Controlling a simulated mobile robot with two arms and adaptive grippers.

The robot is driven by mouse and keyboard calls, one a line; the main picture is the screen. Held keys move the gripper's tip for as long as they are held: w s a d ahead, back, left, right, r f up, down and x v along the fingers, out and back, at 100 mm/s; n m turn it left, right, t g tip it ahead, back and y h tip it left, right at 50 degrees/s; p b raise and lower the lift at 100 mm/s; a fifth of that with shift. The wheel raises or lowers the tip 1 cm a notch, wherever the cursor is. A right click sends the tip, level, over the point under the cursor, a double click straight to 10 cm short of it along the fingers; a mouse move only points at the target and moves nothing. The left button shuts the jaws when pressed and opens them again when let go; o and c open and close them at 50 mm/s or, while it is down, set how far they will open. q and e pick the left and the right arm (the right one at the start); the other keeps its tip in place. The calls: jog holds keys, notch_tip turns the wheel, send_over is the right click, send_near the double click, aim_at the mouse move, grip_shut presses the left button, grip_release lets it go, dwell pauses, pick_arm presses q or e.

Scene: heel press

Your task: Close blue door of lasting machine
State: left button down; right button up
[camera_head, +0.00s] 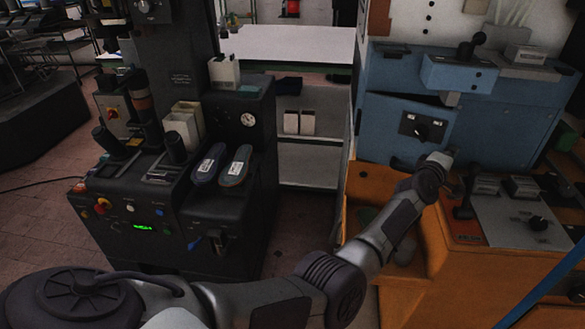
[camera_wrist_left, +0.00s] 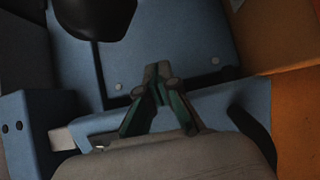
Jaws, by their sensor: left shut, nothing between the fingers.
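The blue lasting machine (camera_head: 510,115) stands at the right in the head view. Its blue door (camera_head: 385,122) carries a dark plate with a black knob (camera_head: 422,129). A dark wedge-shaped gap shows above the door's top edge, so it looks ajar. My left gripper (camera_head: 447,160) is at the lower right of the door, in front of the machine. In the left wrist view my left gripper (camera_wrist_left: 158,70) is shut and empty, its fingertips over a blue panel (camera_wrist_left: 185,45) with two round bolts. I cannot tell whether they touch it.
An orange cabinet (camera_head: 400,300) sits below and beside the door, with a grey control panel (camera_head: 520,225) at the right. A black machine (camera_head: 235,205) with two shoe soles (camera_head: 236,167) stands at the left. White shelves (camera_head: 310,165) are between the machines.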

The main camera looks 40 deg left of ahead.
pick_arm(q)
jog(key=shift+w+a+n+y+b, duration=0.15)
jog(key=shift+w+a+n+y, duration=0.1)
jog(key=shift+w+y, duration=0.2)
jog(key=shift+w+a+n+y+b, duration=0.15)
jog(key=shift+w+n+y, duration=0.15)
jog(key=shift+w, duration=0.2)
